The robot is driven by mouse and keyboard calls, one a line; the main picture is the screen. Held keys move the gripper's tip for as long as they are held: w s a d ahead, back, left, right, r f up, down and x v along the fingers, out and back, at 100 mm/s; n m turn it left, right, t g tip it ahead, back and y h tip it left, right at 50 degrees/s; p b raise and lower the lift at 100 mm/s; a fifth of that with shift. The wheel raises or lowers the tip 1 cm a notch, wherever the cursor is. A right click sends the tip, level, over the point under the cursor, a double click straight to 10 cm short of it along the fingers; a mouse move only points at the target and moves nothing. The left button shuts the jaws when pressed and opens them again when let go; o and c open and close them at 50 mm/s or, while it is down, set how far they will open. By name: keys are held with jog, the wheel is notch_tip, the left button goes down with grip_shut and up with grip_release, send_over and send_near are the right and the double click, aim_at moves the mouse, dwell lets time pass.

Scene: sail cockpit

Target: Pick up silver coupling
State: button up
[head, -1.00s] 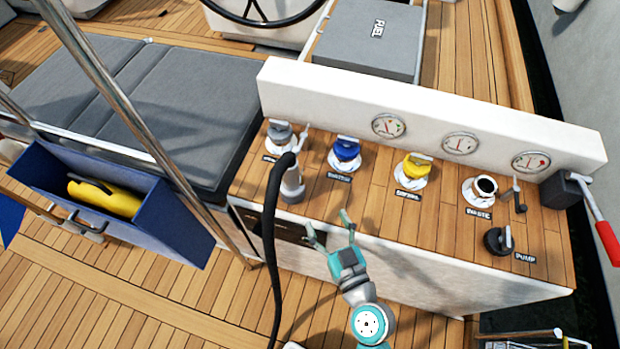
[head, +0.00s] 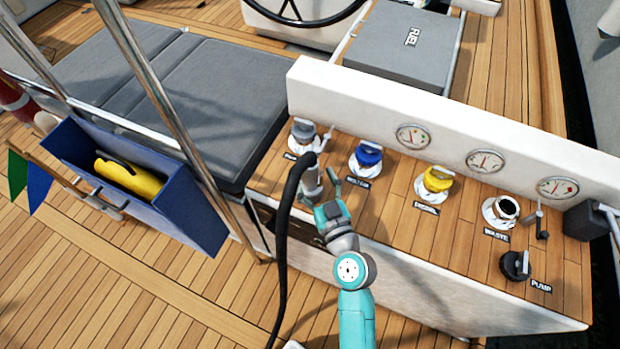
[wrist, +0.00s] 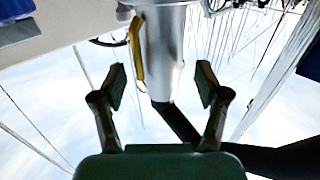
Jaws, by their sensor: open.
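The silver coupling (head: 311,180) stands on the wooden counter at its left end, with a black hose joined to it. In the wrist view the coupling (wrist: 164,60) is a bright metal cylinder ahead of my gripper, in line with the gap between the fingers. My gripper (head: 322,190) is open, close to the coupling on its near side. In the wrist view both fingers of the gripper (wrist: 160,88) are spread wide, with nothing between the pads that I can tell is held. The gripper partly covers the coupling's lower part in the head view.
The black hose (head: 282,240) hangs from the coupling over the counter's front edge. Blue (head: 368,155), yellow (head: 437,180) and black (head: 506,207) caps sit to the right. A grey cap (head: 303,132) sits behind the coupling. A metal pole (head: 170,110) and blue bin (head: 190,215) stand left.

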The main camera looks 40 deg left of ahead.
aim_at(313, 178)
jog(key=x, duration=0.3)
jog(key=shift+a, duration=0.1)
grip_shut()
jog(key=shift+r, duration=0.15)
notch_tip(313, 178, up, 21)
dwell(1.0)
